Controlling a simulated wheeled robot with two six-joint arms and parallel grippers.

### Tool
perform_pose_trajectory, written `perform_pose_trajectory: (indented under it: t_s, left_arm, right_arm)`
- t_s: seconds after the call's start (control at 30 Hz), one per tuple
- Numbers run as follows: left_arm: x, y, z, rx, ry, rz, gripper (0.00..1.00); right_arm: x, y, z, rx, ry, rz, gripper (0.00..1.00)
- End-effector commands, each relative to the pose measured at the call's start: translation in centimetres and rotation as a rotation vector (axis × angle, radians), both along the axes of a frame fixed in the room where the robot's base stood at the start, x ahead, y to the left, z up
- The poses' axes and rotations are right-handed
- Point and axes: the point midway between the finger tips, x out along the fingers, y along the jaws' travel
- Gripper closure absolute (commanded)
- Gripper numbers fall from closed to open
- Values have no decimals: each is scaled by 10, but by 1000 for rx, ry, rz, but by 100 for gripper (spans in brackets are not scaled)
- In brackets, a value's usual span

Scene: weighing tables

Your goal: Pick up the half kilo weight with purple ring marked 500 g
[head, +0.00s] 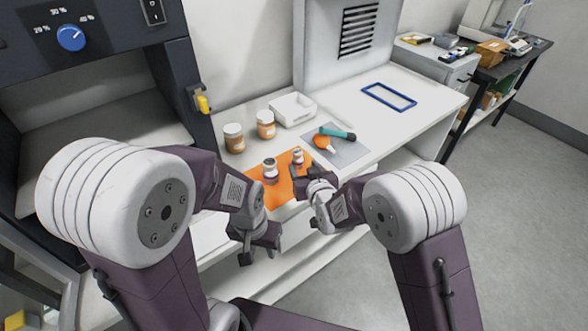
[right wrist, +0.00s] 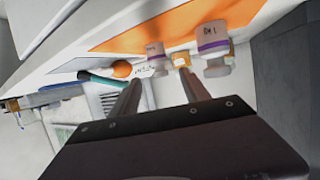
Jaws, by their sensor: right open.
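Two pale weights with purple rings stand upright on an orange mat (head: 284,184). The smaller weight (head: 297,157) is at the mat's far right; it also shows in the right wrist view (right wrist: 155,52), its mark too small to read surely. The larger weight (head: 270,168) stands to its left; the right wrist view shows it (right wrist: 214,48) with a mark that looks like 1 KG. My right gripper (head: 300,179) is open and empty just in front of the smaller weight, which lies beyond and between its fingers (right wrist: 160,82). My left gripper (head: 260,245) hangs open and empty before the table edge.
Two brown jars (head: 234,138) (head: 266,124) and a white tray (head: 293,109) stand behind the mat. A grey mat (head: 348,151) holds an orange item (head: 324,142) and a teal-handled tool (head: 338,133). A blue frame (head: 389,97) lies at right on clear table.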

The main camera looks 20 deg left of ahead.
Motion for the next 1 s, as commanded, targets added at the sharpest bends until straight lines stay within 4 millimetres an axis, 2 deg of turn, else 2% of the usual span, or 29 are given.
perform_pose_trajectory:
  t_s: [0.07,0.3,0.47,0.73,1.0]
  left_arm:
    - [0,0,3,0,-1,0,64]
    - [0,0,6,0,-1,0,64]
    - [0,0,7,0,-1,0,64]
    - [0,0,11,0,0,0,64]
    - [0,0,11,0,0,0,64]
  right_arm:
    - [3,1,2,1,-1,-1,46]
    - [30,15,-10,-1,2,-2,46]
    - [35,18,-11,0,1,-4,46]
    - [70,38,-24,-1,2,-4,46]
    - [75,41,-26,-1,3,-4,46]
